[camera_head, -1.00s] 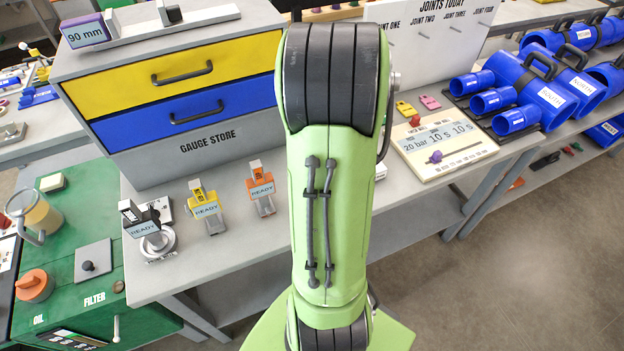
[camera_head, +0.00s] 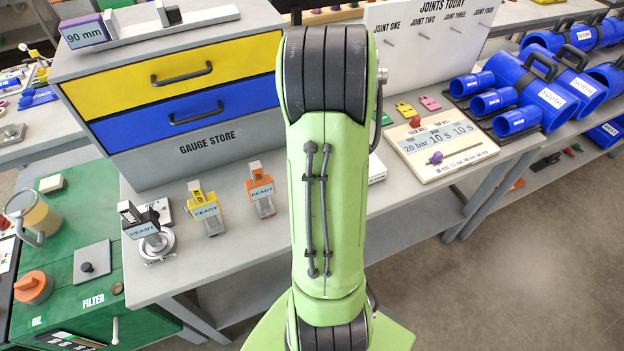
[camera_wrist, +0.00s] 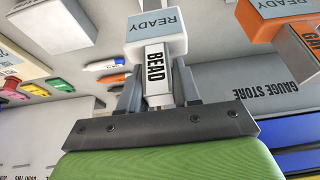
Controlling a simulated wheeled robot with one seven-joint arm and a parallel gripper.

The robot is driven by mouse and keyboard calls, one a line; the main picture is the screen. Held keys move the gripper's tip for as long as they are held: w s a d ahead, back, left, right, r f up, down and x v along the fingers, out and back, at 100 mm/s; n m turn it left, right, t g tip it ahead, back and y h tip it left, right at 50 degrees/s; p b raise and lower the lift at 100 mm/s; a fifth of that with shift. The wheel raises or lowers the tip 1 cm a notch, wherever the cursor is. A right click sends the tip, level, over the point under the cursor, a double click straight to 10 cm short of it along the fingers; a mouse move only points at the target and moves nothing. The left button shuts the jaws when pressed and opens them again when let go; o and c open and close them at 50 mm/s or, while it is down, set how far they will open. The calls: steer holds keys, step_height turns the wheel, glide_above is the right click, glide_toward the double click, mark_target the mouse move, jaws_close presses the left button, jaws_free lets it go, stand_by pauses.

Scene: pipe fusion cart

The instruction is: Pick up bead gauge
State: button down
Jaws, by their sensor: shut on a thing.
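The bead gauge (camera_wrist: 165,35) shows in the wrist view as a white block with a black BEAD label and a blue-grey READY plate. My gripper (camera_wrist: 157,84) has its two dark fingers on either side of the gauge's narrow BEAD-labelled part and is shut on it. I cannot tell from this view whether the gauge touches the bench. In the head view my green arm hides both the bead gauge and my gripper.
A display panel (camera_head: 441,149) lies to the right.

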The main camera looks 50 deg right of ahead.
step_height(320, 180, up, 10)
steer(key=shift+r+p, duration=0.1)
steer(key=shift+p, duration=0.75)
steer(key=c, duration=1.3)
jaws_free()
steer(key=shift+c, duration=0.2)
steer(key=c, duration=0.4)
steer(key=shift+c, duration=0.2)
